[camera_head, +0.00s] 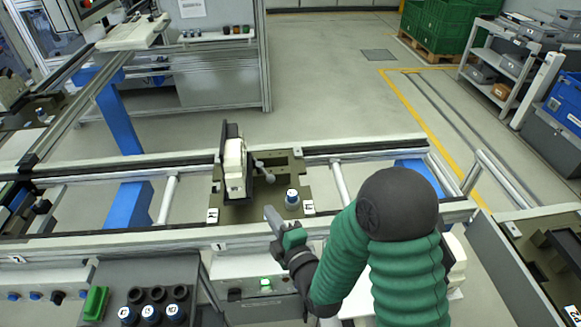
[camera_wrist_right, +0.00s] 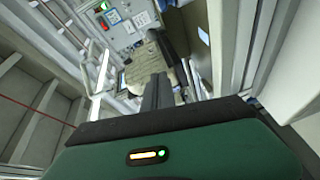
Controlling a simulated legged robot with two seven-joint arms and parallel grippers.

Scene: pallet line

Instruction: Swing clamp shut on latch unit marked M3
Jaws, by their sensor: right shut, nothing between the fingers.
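A dark olive pallet plate (camera_head: 240,214) sits on the rail line in the middle of the head view. It carries an upright white and black clamp block (camera_head: 234,168) and a short grey lever with a ball knob (camera_head: 268,177) on the block's right side. Small white labels lie on the plate's front corners, but I cannot read which is M3. My right gripper (camera_head: 272,216) is shut and empty, in front of the plate and below the knob, apart from both. In the right wrist view its fingers (camera_wrist_right: 157,92) are together. My left gripper is out of view.
A tray (camera_head: 140,285) with several blue-white cylinders and a green block (camera_head: 96,303) is at front left. A control box with a green light (camera_head: 265,283) sits below the rail.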

